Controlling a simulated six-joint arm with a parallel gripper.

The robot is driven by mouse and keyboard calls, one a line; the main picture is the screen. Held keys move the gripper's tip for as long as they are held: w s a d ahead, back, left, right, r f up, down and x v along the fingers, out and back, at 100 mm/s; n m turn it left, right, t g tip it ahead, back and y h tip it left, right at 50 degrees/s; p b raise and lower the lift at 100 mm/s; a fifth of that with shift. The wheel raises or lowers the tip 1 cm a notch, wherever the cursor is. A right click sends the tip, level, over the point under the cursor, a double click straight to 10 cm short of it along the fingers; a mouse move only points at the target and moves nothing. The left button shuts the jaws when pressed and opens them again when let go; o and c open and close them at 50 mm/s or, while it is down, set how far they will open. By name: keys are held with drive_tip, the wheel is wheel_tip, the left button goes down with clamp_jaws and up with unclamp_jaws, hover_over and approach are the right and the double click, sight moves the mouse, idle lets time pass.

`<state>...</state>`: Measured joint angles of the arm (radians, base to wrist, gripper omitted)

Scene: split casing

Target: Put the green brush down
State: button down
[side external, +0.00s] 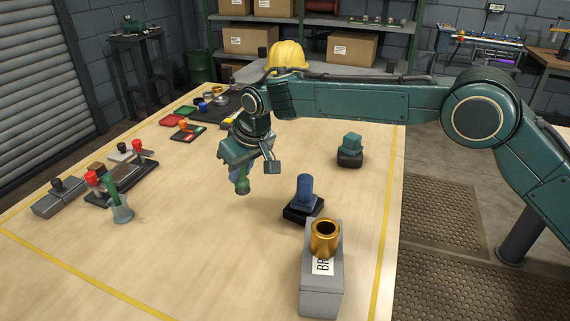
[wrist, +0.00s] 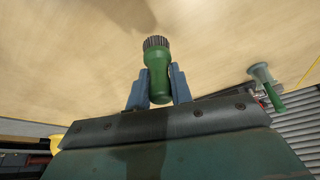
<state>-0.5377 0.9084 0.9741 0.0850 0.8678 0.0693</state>
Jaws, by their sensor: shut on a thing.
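My gripper (side external: 240,172) is shut on the green brush (side external: 242,187), which hangs below it above the bare middle of the table. In the wrist view the green brush (wrist: 157,72) sits between the two blue-grey fingers of my gripper (wrist: 158,86), with its dark bristles pointing away from the gripper. In the side view the fingers hide part of the brush. A gap between the brush and the table cannot be measured from these views.
A pale cup (side external: 122,212) with a green-handled tool stands at the left, near a tray with red-knobbed parts (side external: 122,180). A blue cylinder (side external: 305,190) stands on a black base. A grey box (side external: 321,285) carries a gold ring-shaped part (side external: 326,238). The middle front of the table is clear.

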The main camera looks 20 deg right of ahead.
sight(245, 175)
drive_tip(key=shift+f, duration=1.7)
drive_tip(key=shift+f, duration=0.15)
drive_tip(key=c, duration=1.3)
unclamp_jaws()
drive_tip(key=shift+o, duration=0.2)
drive_tip(key=v, duration=1.2)
